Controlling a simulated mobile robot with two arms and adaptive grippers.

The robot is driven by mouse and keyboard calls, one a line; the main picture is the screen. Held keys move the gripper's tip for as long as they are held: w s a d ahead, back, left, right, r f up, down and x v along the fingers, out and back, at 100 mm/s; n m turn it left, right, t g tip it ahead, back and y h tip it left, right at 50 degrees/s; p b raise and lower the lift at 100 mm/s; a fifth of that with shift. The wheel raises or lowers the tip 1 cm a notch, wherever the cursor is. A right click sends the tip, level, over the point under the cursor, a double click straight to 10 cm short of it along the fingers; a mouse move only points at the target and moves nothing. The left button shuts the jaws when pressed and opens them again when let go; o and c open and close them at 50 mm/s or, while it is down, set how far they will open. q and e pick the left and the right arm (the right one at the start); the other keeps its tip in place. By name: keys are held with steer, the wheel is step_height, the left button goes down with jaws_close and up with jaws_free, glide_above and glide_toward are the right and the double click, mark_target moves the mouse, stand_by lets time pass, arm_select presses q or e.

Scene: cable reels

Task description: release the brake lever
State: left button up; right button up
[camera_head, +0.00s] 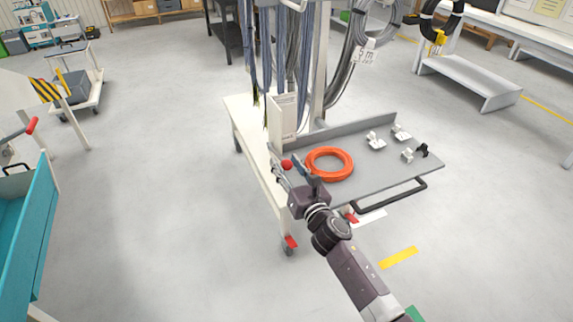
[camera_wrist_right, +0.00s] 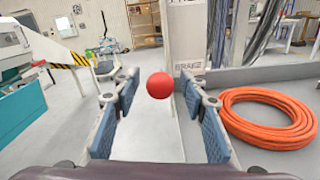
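The red ball knob (camera_head: 287,164) of the brake lever stands at the near left corner of the cart. In the right wrist view the knob (camera_wrist_right: 159,85) shows between and ahead of my right gripper's fingertips, and the lever below it is not clearly seen. A white post behind it carries a label (camera_wrist_right: 188,68) that seems to read BRAKE. My right gripper (camera_head: 289,171) is open, with blue-grey pads on either side of the knob. I cannot tell whether either pad touches it. My left gripper is not in view.
An orange cable coil (camera_head: 329,164) lies on the cart's grey shelf (camera_head: 365,185), right of my right gripper. Several small white fittings (camera_head: 376,141) are on the shelf. Cables hang above from the rack. A teal bin (camera_head: 25,225) stands at left; open floor lies between.

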jaws_close()
stand_by(0.3)
